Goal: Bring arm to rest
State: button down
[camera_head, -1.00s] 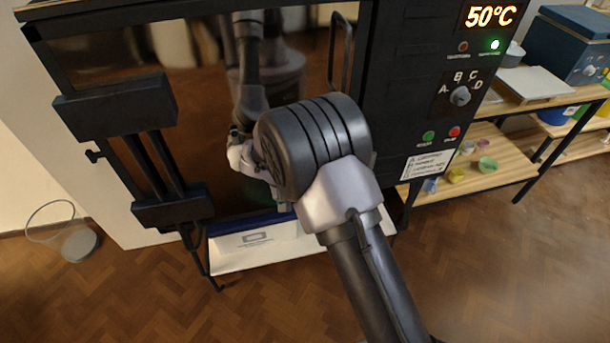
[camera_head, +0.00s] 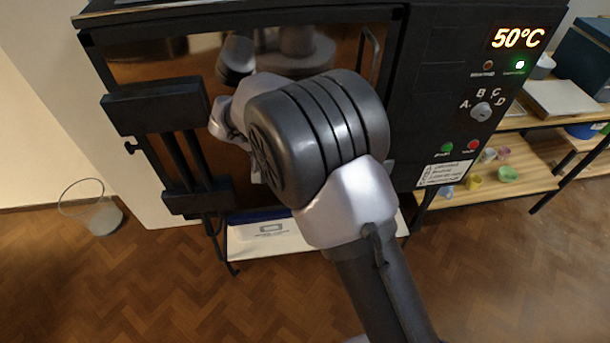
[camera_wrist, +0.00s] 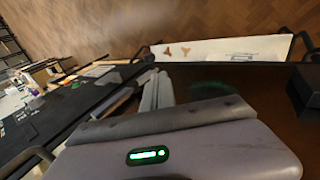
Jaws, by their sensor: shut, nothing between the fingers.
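My arm is folded in front of the kiln (camera_head: 445,85), and its large dark joint covers part of the kiln's front. In the head view my gripper's fingers are not clear behind that joint. In the wrist view my gripper (camera_wrist: 157,88) is shut and empty, with its two pale fingers together. The green-lit wrist housing lies just below them. The kiln's dark, glossy door (camera_head: 205,63) looks closed and mirrors part of my arm. Its display reads 50°C and a green lamp is lit.
A white shelf (camera_head: 270,246) sits low under the kiln; it also shows in the wrist view (camera_wrist: 225,48). Wooden shelving (camera_head: 510,178) with small coloured bowls is at right. The wooden floor in front is open.

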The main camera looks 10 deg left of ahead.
dwell(0.3)
jog(key=s+d+r+m+y+b, duration=0.1)
jog(key=s+d+r+m+y, duration=0.1)
jog(key=s+d+r, duration=0.3)
jog(key=s+d+r+m+y, duration=0.1)
jog(key=s+d+r+y, duration=0.1)
jog(key=d+r, duration=0.55)
jog(key=s+d+r+m+t+y, duration=0.1)
jog(key=s+d+r+m, duration=0.1)
jog(key=s, duration=0.6)
jog(key=s+d+r+m+t+y+b, duration=0.1)
jog(key=s+d+r+m+t+y, duration=0.1)
jog(key=s, duration=0.7)
jog(key=shift+d+m+y, duration=0.3)
jog(key=shift+d+m, duration=0.1)
jog(key=shift+d, duration=0.3)
jog(key=shift+w, duration=0.1)
